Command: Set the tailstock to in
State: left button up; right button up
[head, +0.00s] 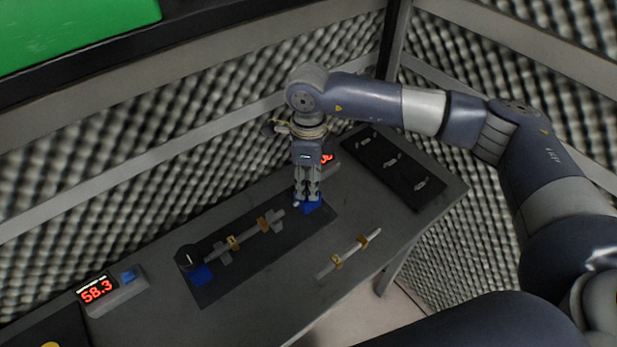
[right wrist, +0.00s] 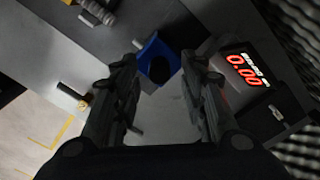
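A dark fixture plate (head: 235,279) lies along the bench. A blue block (head: 312,207), which looks like the tailstock, is at its right end. In the right wrist view the blue block (right wrist: 150,50) shows a dark round part on it. A shaft with tan collars (head: 250,237) lies in grey supports along the plate. At the left end are a black round part (head: 187,257) and another blue block (head: 202,275). My right gripper (head: 307,196) points down over the right blue block. Its fingers are apart (right wrist: 160,68), one to each side of the block; contact is unclear. My left gripper is out of view.
A second shaft (head: 349,253) lies on the bare bench (head: 300,290) in front. A black board with several small pieces (head: 391,161) is at the right. A red display reads 58.3 (head: 97,290); another reads 0.00 (right wrist: 242,70). Foam walls (head: 100,170) stand behind.

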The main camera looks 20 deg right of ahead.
jog(key=shift+f, duration=0.45)
jog(key=shift+c, duration=0.5)
grip_shut()
